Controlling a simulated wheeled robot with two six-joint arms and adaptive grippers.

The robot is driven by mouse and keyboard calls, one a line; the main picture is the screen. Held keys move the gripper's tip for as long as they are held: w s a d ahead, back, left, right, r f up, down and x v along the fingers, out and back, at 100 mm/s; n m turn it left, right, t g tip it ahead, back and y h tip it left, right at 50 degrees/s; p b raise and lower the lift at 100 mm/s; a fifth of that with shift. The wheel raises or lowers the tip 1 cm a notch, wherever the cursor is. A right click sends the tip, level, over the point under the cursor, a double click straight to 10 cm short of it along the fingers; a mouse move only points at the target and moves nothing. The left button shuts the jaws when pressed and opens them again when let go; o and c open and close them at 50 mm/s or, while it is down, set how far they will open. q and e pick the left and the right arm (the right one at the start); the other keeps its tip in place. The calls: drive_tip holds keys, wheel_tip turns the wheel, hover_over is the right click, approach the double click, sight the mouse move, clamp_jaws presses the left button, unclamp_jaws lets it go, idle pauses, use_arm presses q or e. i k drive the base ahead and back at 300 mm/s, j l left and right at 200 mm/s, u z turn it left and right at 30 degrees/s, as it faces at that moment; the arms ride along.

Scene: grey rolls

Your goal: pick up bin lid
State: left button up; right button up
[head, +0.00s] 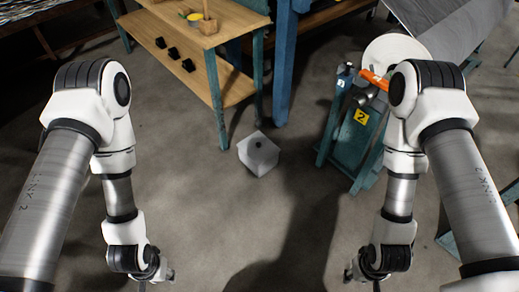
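A small pale grey box-like bin (258,165) stands on the floor near the middle of the head view. Its top, which looks like the bin lid (262,141), has a small dark spot that may be a knob or hole. I cannot tell whether the lid is a separate piece. My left gripper (158,281) is at the bottom edge, left of the bin and well apart from it. My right gripper (362,280) is at the bottom edge, right of the bin and also apart. Both grippers are partly cut off, so their fingers are not clear.
A wooden two-level table (215,80) with blue-green legs stands behind the bin, with several black blocks on its lower shelf. A blue-green stand (350,140) with a yellow "2" label, an orange tool and a white disc is at right. Bare floor (225,215) lies in front.

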sight(258, 148)
drive_tip(key=i+l+u, duration=0.4)
drive_tip(key=i+l, duration=0.35)
drive_tip(key=i, duration=0.25)
drive_tip(key=i+l+u, duration=0.35)
drive_tip(key=i+l, duration=0.6)
